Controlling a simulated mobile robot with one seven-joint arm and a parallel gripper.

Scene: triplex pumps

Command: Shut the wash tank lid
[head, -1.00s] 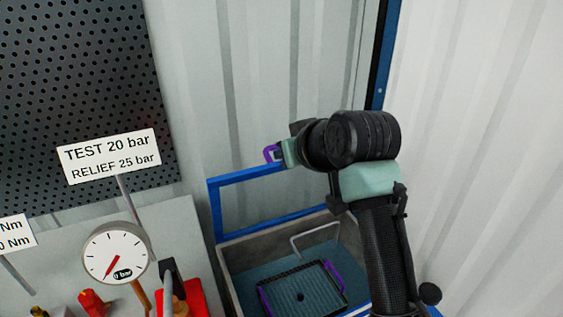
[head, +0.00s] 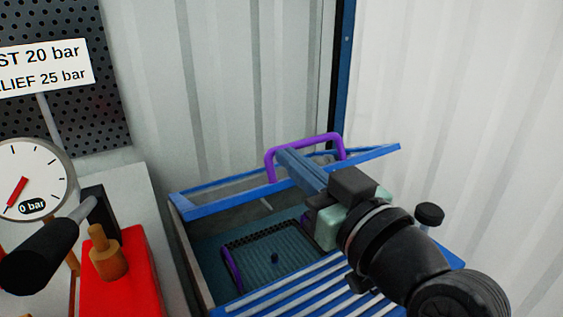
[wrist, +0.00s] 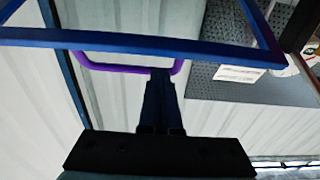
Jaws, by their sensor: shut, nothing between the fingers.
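The wash tank (head: 182,240) stands open at the lower middle of the head view. Its lid is a blue frame (head: 225,202) with a purple handle (head: 305,142), raised and tilted above the back of the tank. My gripper (head: 283,153) is shut and empty, its fingers reaching up to the lid by the handle.
A black basket (head: 265,250) with purple handles sits in the tank. A slatted blue rack (head: 320,290) lies at the front right. A pressure gauge (head: 30,185) and a red block (head: 120,280) stand to the left. Corrugated walls close in behind and right.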

